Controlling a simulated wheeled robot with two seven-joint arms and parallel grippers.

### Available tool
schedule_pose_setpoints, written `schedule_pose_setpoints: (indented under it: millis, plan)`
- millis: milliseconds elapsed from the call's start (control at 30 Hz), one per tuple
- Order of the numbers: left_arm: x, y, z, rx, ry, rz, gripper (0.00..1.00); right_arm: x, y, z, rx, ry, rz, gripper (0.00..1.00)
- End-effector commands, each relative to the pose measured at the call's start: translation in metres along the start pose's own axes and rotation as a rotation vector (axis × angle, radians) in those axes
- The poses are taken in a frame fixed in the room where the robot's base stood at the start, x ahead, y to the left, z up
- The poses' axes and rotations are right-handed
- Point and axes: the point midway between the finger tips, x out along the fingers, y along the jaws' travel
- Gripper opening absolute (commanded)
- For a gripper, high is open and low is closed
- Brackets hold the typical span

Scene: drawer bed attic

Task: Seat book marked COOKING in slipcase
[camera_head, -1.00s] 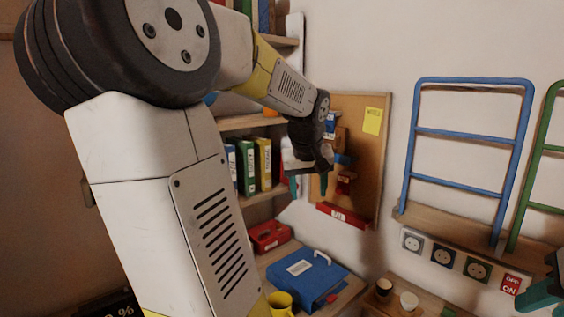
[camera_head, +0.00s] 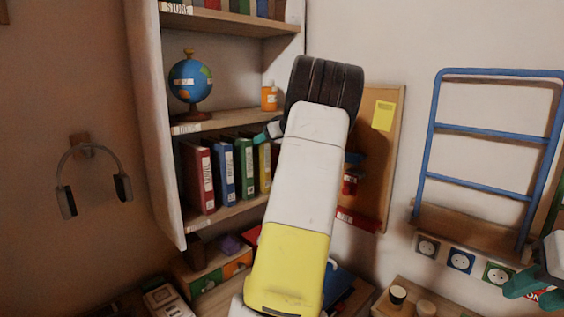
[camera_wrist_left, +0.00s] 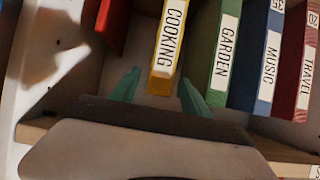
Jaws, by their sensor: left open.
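The yellow book marked COOKING (camera_wrist_left: 168,45) stands in the shelf row, its spine facing my left gripper (camera_wrist_left: 158,80). That gripper is open. Its teal fingertips are on either side of the spine's near end, with a gap on the left; I cannot tell whether the right finger touches. In the head view the yellow book (camera_head: 264,166) is partly hidden by my left arm, which also hides most of the left gripper. My right gripper (camera_head: 535,290) is at the right edge, partly cut off. I cannot make out a slipcase for certain.
Beside COOKING stand GARDEN (camera_wrist_left: 224,55), MUSIC (camera_wrist_left: 266,62) and TRAVEL (camera_wrist_left: 304,68). A red object (camera_wrist_left: 113,22) is on its other side, with a gap between. A globe (camera_head: 190,82) and orange jar (camera_head: 269,97) stand on the shelf above. A blue rack (camera_head: 480,135) hangs right.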

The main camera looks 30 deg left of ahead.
Motion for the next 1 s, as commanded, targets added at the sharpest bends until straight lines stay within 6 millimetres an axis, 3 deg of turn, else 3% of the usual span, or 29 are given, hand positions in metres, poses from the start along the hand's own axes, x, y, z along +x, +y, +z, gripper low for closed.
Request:
schedule_pose_setpoints:
  millis: [300,633,900,1000]
  plan:
    - [0.045,0.002,0.005,-0.001,-0.002,-0.001,0.55,0.000,0.000,0.000,0.000,0.000,0.000,0.36]
    - [0.052,0.003,0.005,-0.001,-0.002,0.002,0.55,0.000,0.000,0.000,0.000,0.000,0.000,0.36]
    - [0.052,0.003,0.005,-0.001,-0.002,0.002,0.04,0.000,0.000,0.000,0.000,0.000,0.000,0.36]
    - [0.052,0.003,0.005,-0.001,-0.002,0.002,0.00,0.000,0.000,0.000,0.000,0.000,0.000,0.36]
